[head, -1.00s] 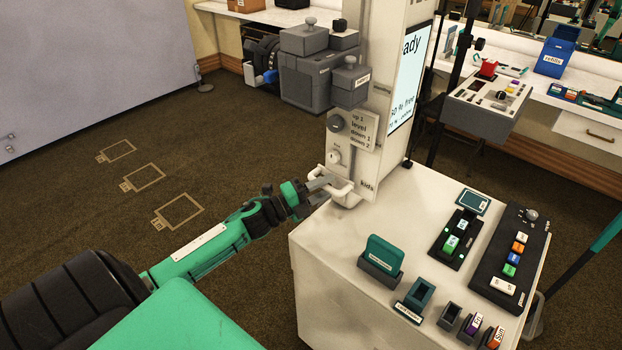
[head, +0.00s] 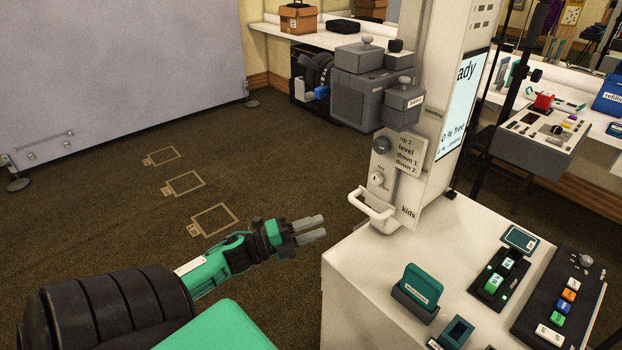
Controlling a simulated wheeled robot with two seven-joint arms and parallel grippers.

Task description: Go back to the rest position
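My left gripper (head: 311,230) is in the lower middle of the head view, over the carpet and left of the white cabinet. Its two grey fingers point right with a gap between them, and nothing is between them. The white handle (head: 372,211) on the front of the booth post stands clear of the gripper, up and to its right. My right gripper is not in this view.
The white cabinet top (head: 380,255) carries a teal card in a grey holder (head: 417,293), a green-buttoned device (head: 499,278) and a black button panel (head: 559,303). A post with a dial (head: 381,145) rises behind. Open carpet (head: 110,220) with taped outlines lies left.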

